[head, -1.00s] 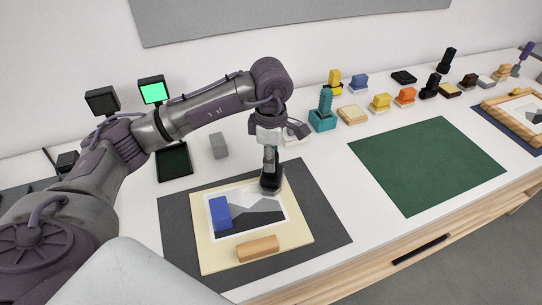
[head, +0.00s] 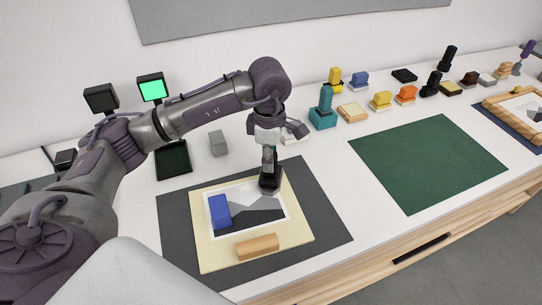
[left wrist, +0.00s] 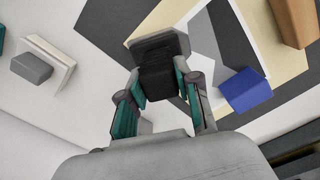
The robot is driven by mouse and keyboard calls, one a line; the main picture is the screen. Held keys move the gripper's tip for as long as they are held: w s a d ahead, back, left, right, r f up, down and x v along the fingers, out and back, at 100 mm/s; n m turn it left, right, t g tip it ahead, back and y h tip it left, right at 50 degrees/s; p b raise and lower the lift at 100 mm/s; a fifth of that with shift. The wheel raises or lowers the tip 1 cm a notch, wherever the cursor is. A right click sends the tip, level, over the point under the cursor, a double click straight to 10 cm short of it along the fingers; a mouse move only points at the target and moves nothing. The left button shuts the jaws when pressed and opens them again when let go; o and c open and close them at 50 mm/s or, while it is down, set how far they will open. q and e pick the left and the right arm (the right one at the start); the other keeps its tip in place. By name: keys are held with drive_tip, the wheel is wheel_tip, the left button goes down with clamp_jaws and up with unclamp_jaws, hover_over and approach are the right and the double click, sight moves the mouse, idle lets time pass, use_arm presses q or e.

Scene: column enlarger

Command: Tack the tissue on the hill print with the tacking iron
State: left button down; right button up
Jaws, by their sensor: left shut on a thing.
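The hill print (head: 262,217), with grey and dark hills, lies on a cream board (head: 212,256). My left gripper (head: 268,150) points down over the print's upper right corner. It is shut on the tacking iron (head: 270,181), a black block-like tool that also shows between the fingers in the left wrist view (left wrist: 160,66). The iron's lower end is at the corner of the print; I cannot tell whether it presses on it. I cannot make out the tissue as a separate sheet. My right gripper is not in view.
A blue block (head: 219,211) stands on the print's left part and a wooden block (head: 257,246) on the board's front edge. A dark mat (head: 325,228) lies under the board. A green mat (head: 427,163) is clear at the right. Several small coloured blocks line the back.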

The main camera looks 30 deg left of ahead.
use_arm(q)
drive_tip(key=shift+s+a+b, duration=0.35)
drive_tip(key=shift+s+a, duration=0.7)
drive_tip(key=shift+s, duration=0.05)
drive_tip(key=shift+s+a+b, duration=0.3)
drive_tip(key=shift+s+a, duration=0.05)
drive_tip(key=shift+a, duration=0.05)
drive_tip(key=shift+s+a+b, duration=0.4)
drive_tip(key=shift+s+a, duration=0.4)
drive_tip(key=shift+s, duration=0.1)
drive_tip(key=shift+s+a+f+b, duration=0.1)
drive_tip(key=shift+s+a+b, duration=0.4)
drive_tip(key=shift+s+a, duration=0.65)
drive_tip(key=shift+s, duration=0.05)
